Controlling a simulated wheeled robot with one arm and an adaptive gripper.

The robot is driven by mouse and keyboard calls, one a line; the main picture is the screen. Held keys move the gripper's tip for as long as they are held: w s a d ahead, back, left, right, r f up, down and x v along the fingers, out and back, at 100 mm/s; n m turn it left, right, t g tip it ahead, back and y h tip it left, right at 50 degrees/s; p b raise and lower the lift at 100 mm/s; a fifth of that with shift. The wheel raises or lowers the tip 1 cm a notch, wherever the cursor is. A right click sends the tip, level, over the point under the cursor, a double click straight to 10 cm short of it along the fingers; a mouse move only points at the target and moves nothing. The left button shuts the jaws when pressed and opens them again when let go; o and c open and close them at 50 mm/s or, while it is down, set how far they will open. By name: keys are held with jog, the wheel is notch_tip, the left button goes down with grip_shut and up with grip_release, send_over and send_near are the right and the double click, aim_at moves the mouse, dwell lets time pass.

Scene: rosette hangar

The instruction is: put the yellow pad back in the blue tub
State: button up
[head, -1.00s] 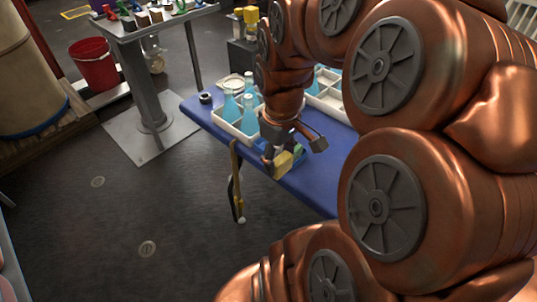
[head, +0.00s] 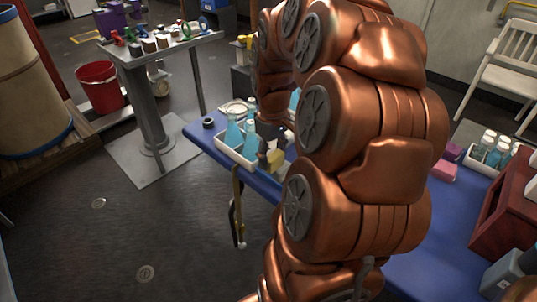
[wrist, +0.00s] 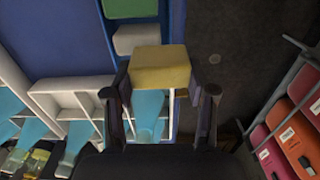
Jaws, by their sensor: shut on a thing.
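My gripper (wrist: 160,88) is shut on the yellow pad (wrist: 160,68), which sits between the two fingertips in the wrist view. The pad also shows in the head view (head: 276,158), near the front edge of the blue table. The blue tub (wrist: 176,22) appears just beyond the pad in the wrist view, with a green pad (wrist: 130,8) and a white pad (wrist: 136,39) in it. The held pad overlaps the tub's near part in this view, and its height above the tub is unclear. My arm hides much of the tub in the head view.
A white divided tray (head: 222,147) with blue flasks (head: 234,134) stands beside the tub on the blue table (head: 200,133). A strap-like item (head: 238,200) hangs at the table's front edge. Open dark floor (head: 180,215) lies in front.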

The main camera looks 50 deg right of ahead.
aim_at(269, 155)
jog(key=shift+w+d+f, duration=0.1)
jog(key=shift+w+d, duration=0.55)
jog(key=shift+w, duration=0.2)
jog(key=shift+w+d+f, duration=0.1)
jog(key=shift+w+d, duration=0.5)
jog(key=shift+w, duration=0.25)
jog(key=shift+f, duration=1.8)
jog(key=shift+f+b, duration=0.3)
jog(key=shift+f, duration=0.3)
jog(key=o, duration=0.8)
jog(key=shift+d+r, duration=0.1)
jog(key=shift+r, duration=0.05)
notch_tip(269, 155, up, 13)
jog(key=shift+p, duration=0.45)
